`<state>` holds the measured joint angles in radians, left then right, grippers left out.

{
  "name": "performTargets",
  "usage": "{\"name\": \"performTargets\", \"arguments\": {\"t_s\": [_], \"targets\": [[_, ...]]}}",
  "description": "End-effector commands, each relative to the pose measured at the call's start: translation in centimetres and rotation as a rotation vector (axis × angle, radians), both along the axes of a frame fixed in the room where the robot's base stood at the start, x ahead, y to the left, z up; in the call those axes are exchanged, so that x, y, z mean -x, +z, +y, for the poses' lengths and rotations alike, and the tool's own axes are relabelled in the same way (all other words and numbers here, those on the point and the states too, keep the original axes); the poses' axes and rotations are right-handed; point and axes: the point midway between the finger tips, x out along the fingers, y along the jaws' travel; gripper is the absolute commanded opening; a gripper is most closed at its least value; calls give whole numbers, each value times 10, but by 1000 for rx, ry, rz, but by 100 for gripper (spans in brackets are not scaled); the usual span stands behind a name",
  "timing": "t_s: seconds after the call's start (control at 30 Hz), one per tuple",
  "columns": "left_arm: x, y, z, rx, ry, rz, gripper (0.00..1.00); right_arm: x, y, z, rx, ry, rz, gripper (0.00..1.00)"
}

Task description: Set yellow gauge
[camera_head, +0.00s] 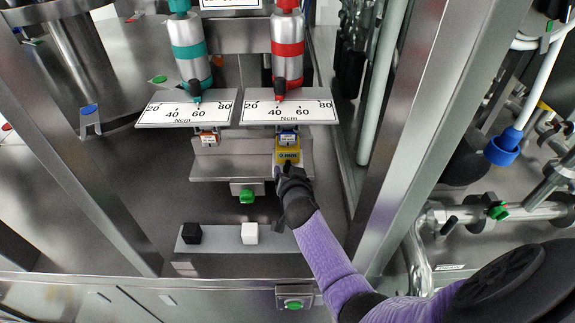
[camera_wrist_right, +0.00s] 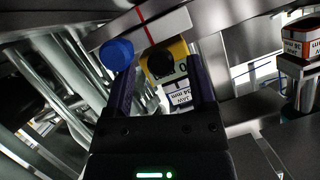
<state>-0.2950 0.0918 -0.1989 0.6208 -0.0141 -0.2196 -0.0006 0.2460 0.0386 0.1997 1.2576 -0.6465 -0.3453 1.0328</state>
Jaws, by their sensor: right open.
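The yellow gauge (camera_head: 287,153) sits on a steel shelf in front of the red-banded cylinder (camera_head: 288,50). It has a dark face and a white label beside it. My right gripper (camera_head: 290,175) is open just in front of the gauge, and the gauge also shows between the fingers in the right wrist view (camera_wrist_right: 180,51). A dark round knob covers part of its face there. I cannot tell if the fingers touch it. My left gripper is not in view.
Two dial plates marked 20 to 80 stand above the shelf, the left (camera_head: 186,113) and right (camera_head: 307,112). An orange-and-white gauge (camera_head: 208,138) is to the left. Black (camera_head: 191,233) and white (camera_head: 249,233) cubes lie below. Steel posts flank the area.

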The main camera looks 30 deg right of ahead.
Motion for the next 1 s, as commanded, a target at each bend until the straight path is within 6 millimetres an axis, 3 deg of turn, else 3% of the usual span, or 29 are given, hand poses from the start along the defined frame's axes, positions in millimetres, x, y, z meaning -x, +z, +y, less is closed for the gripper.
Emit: {"name": "performTargets", "arguments": {"t_s": [0.27, 0.6, 1.0], "targets": [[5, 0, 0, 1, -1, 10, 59, 0, 0, 0, 0, 0, 0, 70], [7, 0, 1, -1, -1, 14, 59, 0, 0, 0, 0, 0, 0, 0], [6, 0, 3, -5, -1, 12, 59, 0, 0, 0, 1, -1, 1, 0]]}}
